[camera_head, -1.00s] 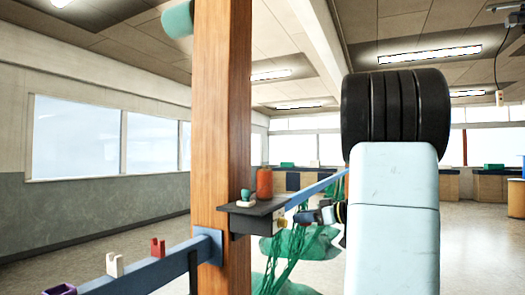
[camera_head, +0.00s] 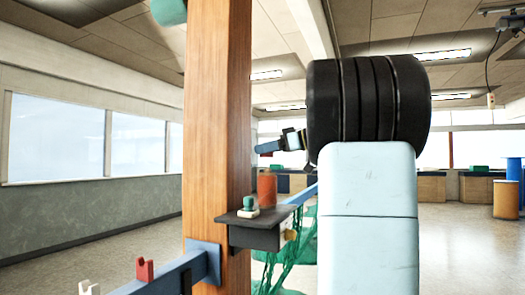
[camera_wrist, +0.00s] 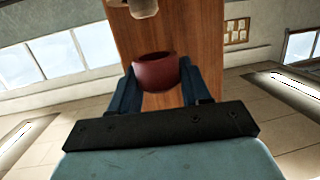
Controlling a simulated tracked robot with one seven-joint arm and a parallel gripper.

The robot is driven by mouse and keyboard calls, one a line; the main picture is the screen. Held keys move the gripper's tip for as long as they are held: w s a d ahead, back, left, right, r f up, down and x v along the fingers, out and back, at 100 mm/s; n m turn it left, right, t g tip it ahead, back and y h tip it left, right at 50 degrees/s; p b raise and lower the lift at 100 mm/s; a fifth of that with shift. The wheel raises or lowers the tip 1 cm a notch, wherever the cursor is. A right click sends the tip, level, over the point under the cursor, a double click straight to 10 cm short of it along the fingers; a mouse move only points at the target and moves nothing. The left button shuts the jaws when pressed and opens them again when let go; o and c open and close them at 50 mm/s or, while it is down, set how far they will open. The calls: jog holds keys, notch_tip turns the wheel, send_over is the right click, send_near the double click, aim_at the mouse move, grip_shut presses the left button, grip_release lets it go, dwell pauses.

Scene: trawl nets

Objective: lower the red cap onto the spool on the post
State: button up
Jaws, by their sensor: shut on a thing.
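My gripper (camera_wrist: 160,85) is shut on the dark red cap (camera_wrist: 156,72), which sits between its two blue fingers in the wrist view. The post (camera_wrist: 190,35) is behind the cap in the wrist view. A pale rounded piece (camera_wrist: 144,7) shows at that view's top edge, apart from the cap; I cannot tell whether it is the spool. A teal cylinder (camera_head: 168,11) stands out from the post's upper left.
A dark shelf (camera_head: 258,236) on the post holds an orange-red cylinder (camera_head: 267,190) and a small teal piece (camera_head: 248,205). A blue rail (camera_head: 170,280) with a red notched holder (camera_head: 145,270) runs past the post. Green netting (camera_head: 290,255) hangs behind the shelf.

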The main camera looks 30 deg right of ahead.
jog(key=shift+f, duration=1.4)
jog(key=shift+d, duration=0.1)
dwell(0.7)
jog(key=shift+f, duration=0.25)
jog(key=shift+f, duration=0.3)
jog(key=o, duration=1.1)
